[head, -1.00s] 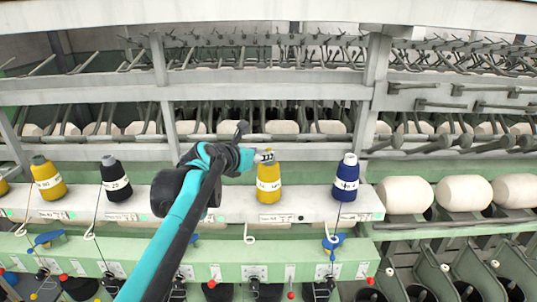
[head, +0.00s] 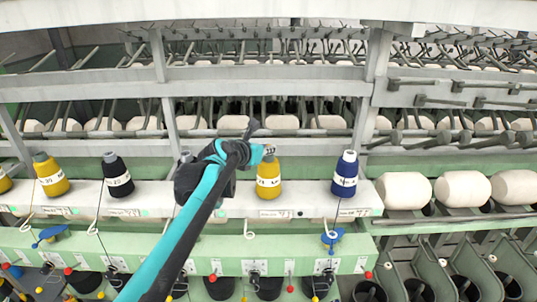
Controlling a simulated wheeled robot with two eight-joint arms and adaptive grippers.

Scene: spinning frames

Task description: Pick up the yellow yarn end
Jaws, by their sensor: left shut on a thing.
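My right gripper is not in view.
A navy cone (head: 345,176) stands to the right on the same shelf (head: 304,199). A black cone (head: 117,179) and another yellow cone (head: 50,177) stand to the left. Large white rolls (head: 403,188) lie at the right. A green rail (head: 290,240) runs below.

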